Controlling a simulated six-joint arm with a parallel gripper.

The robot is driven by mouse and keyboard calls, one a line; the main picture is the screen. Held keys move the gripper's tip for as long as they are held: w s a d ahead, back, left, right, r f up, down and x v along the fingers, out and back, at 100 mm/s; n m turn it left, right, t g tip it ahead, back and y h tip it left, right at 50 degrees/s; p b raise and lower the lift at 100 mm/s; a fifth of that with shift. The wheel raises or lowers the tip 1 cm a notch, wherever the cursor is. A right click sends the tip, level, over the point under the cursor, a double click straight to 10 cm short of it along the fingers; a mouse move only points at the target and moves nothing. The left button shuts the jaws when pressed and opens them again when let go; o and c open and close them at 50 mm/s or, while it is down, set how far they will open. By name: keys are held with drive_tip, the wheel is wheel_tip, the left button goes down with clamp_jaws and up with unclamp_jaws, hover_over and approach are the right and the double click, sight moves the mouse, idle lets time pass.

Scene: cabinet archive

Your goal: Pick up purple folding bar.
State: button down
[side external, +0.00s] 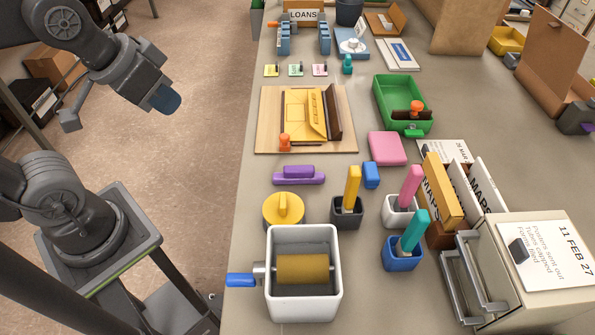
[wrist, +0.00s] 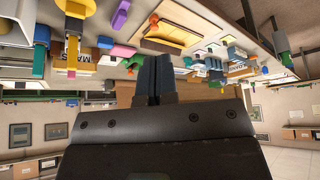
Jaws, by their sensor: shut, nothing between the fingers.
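The purple folding bar (side external: 298,176) lies on the grey table near its left edge, a long flat base with a raised grip on top. It also shows at the top of the wrist view (wrist: 121,15), where the scene appears upside down. My gripper (side external: 167,99) hangs in the air left of the table, well apart from the bar. In the wrist view its two dark fingers (wrist: 153,74) are together, with nothing held between them.
A yellow round knob piece (side external: 283,209) and a white bin with a roller (side external: 304,300) stand in front of the bar. A wooden board with a yellow folder (side external: 345,120) lies behind it. Coloured handles in cups (side external: 347,205) and a pink block (side external: 387,148) stand to its right.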

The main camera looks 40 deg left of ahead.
drive_tip(key=c, duration=1.8)
unclamp_jaws()
drive_tip(key=shift+c, duration=0.2)
drive_tip(key=o, duration=1)
drive_tip(key=shift+c, duration=0.2)
drive_tip(key=m+g, duration=0.6)
drive_tip(key=m, duration=0.3)
hover_over(300, 168)
wheel_tip(300, 168, down, 8)
wheel_tip(300, 168, down, 8)
drive_tip(key=shift+s+d, duration=0.1)
drive_tip(key=shift+d, duration=0.05)
drive_tip(key=shift+f, duration=2.7)
